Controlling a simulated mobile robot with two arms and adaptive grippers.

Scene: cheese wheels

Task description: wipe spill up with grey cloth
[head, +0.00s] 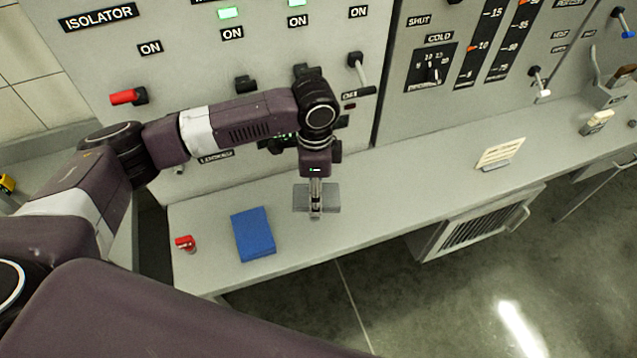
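My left gripper (316,208) reaches down over the bench, with its fingers seen nearly edge-on. A small grey rectangular piece, which looks like the grey cloth (330,196), shows on both sides of the fingers. The fingers overlap its middle; whether they grip it or are only in front of it, I cannot tell. Whether the cloth touches the bench is also unclear. No spill can be made out on the visible bench top (400,185). My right gripper is not in view.
A blue block (253,234) and a small red-topped item (186,243) lie left on the bench. A card on a stand (501,154) is to the right. The control panel with levers (420,30) rises behind. The bench between gripper and card is clear.

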